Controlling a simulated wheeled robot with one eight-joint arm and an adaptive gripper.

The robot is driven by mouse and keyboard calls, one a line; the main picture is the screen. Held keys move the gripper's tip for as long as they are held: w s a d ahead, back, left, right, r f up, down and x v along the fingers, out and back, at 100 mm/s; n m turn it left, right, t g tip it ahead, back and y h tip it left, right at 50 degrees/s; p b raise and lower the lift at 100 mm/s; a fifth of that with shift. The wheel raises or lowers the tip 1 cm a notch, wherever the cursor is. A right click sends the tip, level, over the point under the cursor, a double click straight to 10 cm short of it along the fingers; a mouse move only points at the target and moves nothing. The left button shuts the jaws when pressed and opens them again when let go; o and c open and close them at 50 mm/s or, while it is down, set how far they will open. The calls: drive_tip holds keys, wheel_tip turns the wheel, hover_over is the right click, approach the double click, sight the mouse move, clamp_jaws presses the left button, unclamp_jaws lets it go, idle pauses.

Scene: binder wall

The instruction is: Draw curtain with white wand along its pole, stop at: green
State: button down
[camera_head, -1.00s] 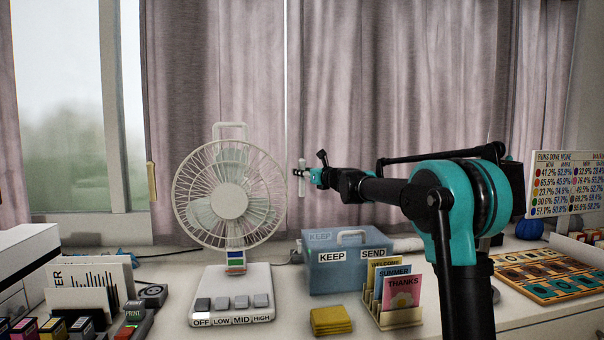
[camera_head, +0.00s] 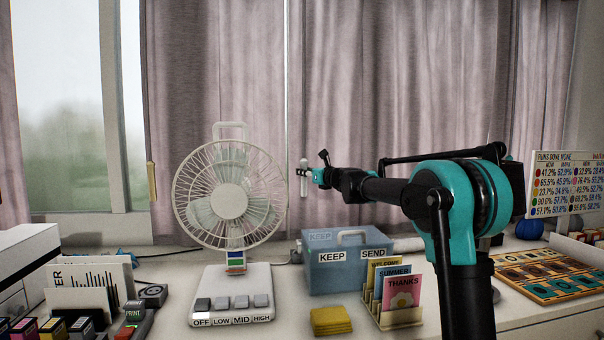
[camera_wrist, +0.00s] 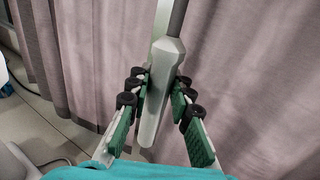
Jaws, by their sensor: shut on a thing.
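The mauve curtain (camera_head: 400,80) hangs in folds behind the desk. Its white wand (camera_head: 303,181) hangs at the gap between two curtain panels, and its thick pale handle also shows in the wrist view (camera_wrist: 161,85). My gripper (camera_head: 313,175) reaches left to the wand. In the wrist view my gripper (camera_wrist: 160,100) has its green-padded fingers on both sides of the handle, shut on it. The handle is slightly tilted there. The curtain pole and any green mark on it are out of view.
A white fan (camera_head: 228,200) stands left of my gripper. A blue box (camera_head: 345,268), a card rack (camera_head: 400,318) and yellow cloths (camera_head: 331,321) lie below. A yellowish wand (camera_head: 152,182) hangs at the left panel's edge. A chart board (camera_head: 565,185) stands at right.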

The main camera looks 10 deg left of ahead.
drive_tip(key=w+d, duration=0.4)
drive_tip(key=d, duration=1)
drive_tip(key=w+d, duration=0.4)
drive_tip(key=d, duration=1)
drive_tip(key=shift+d, duration=0.2)
drive_tip(key=c, duration=1.6)
unclamp_jaws()
drive_tip(key=shift+r, duration=0.1)
approach(368, 144)
drive_tip(key=x, duration=0.5)
